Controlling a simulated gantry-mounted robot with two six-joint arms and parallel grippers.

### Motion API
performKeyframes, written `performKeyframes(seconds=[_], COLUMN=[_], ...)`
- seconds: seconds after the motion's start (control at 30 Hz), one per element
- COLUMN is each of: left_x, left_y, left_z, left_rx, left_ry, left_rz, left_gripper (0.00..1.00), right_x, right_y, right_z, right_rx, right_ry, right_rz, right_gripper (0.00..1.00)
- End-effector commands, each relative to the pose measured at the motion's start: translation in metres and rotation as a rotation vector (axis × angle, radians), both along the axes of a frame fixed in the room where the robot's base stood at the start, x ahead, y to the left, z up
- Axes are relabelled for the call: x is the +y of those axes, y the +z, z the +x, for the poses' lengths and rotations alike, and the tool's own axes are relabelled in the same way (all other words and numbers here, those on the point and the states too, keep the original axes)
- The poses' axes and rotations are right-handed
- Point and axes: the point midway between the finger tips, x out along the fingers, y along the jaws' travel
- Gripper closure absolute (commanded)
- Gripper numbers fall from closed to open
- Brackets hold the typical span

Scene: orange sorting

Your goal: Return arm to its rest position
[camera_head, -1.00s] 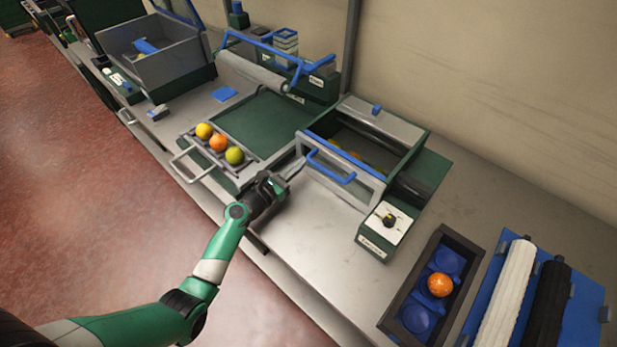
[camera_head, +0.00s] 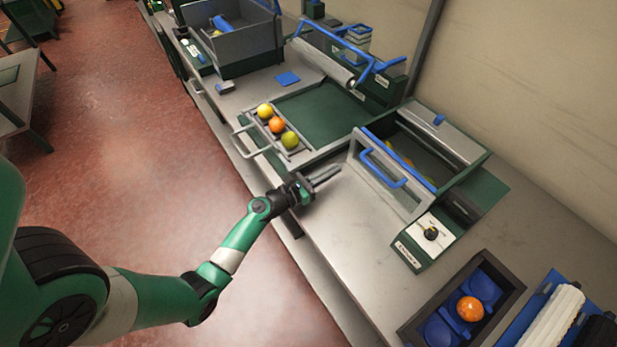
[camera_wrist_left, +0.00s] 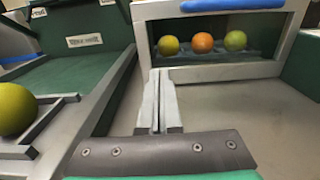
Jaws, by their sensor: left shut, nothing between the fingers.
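My left gripper (camera_head: 326,175) is shut and empty above the bench, in front of the glass-fronted box (camera_head: 378,186) with the blue handle. In the left wrist view its closed fingers (camera_wrist_left: 158,102) point at the clear front panel (camera_wrist_left: 215,48). Behind that panel a yellow-green, an orange and a green fruit (camera_wrist_left: 235,40) show in a row. A metal rack (camera_head: 264,133) to the left of the gripper holds a yellow, an orange and a green fruit (camera_head: 290,140). My right gripper is not in view.
A dark tray (camera_head: 470,262) with blue cups holds one orange (camera_head: 470,308) at lower right. White and black rollers lie beside it. A control box with a dial (camera_head: 431,234) stands by the glass-fronted box. A grey bin (camera_head: 240,40) stands at the back. The front bench strip is clear.

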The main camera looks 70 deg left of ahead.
Motion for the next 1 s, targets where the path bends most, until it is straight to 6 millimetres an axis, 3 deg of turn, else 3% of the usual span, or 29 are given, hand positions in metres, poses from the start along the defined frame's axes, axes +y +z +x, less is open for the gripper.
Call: performKeyframes(seconds=[0.03,0.2,0.4,0.87,0.93,1.0], left_x=[-0.002,-0.010,-0.014,-0.020,-0.031,-0.046], left_y=[0.003,0.003,0.003,0.002,0.011,0.033], left_z=[-0.015,-0.052,-0.072,-0.069,-0.056,-0.032], left_rx=[0.002,-0.001,-0.004,-0.004,-0.017,-0.055], left_ry=[0.004,0.003,0.001,-0.015,-0.055,-0.119], left_rz=[-0.002,-0.001,0.002,0.002,0.015,0.051], left_gripper=[1.00,1.00,1.00,1.00,1.00,1.00], right_x=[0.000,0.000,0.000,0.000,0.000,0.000], right_y=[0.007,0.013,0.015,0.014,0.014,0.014], right_z=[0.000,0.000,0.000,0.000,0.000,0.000], right_rx=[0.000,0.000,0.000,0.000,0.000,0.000], right_ry=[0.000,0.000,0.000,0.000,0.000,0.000], right_rz=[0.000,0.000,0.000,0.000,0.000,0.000], right_gripper=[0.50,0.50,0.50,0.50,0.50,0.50])
